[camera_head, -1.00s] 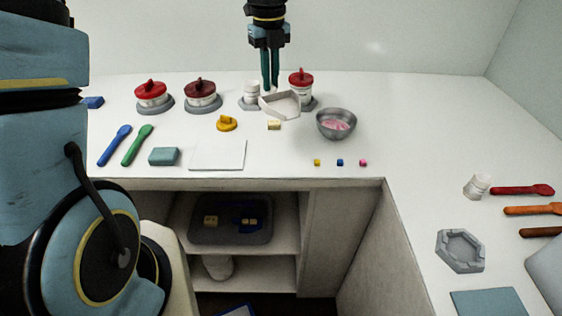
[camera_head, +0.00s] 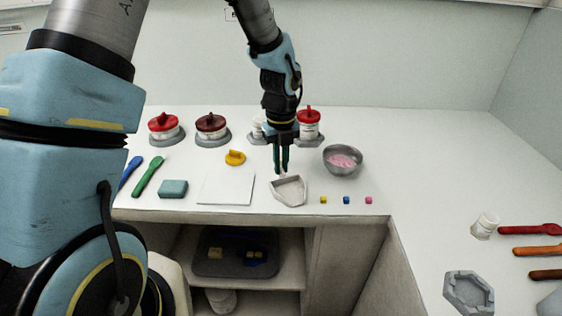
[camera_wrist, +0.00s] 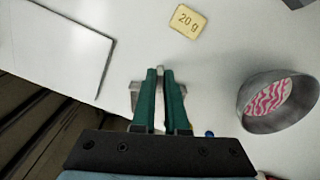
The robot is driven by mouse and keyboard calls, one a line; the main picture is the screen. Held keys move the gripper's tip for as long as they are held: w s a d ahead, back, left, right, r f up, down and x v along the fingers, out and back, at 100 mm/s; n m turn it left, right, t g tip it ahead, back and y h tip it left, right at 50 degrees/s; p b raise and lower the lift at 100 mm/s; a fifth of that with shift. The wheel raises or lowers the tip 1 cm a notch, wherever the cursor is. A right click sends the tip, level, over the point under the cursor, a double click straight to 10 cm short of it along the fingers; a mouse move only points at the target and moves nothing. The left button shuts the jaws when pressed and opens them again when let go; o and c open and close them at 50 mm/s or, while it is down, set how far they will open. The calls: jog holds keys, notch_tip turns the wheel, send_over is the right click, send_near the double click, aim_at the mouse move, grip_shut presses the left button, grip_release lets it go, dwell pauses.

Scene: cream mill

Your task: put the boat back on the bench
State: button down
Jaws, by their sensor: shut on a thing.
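The boat (camera_head: 290,192) is a small, pale, open tray with a pointed end, over the front part of the white bench (camera_head: 330,215). My gripper (camera_head: 281,172) points down and is shut on the boat's far edge. The boat looks level and low, but I cannot tell whether it touches the bench. In the wrist view my green fingers (camera_wrist: 160,100) pinch its wall, and they hide most of it.
A white square plate (camera_head: 226,189) lies left of the boat. The metal bowl (camera_head: 343,160) with pink contents is at the right, and small coloured cubes (camera_head: 346,200) lie near the front edge. A 20 g block (camera_wrist: 188,21) shows in the wrist view.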

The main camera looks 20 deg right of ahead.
jog(key=shift+f, duration=0.1)
jog(key=shift+f, duration=0.1)
jog(key=c, duration=0.9)
grip_release()
jog(key=shift+c, duration=0.2)
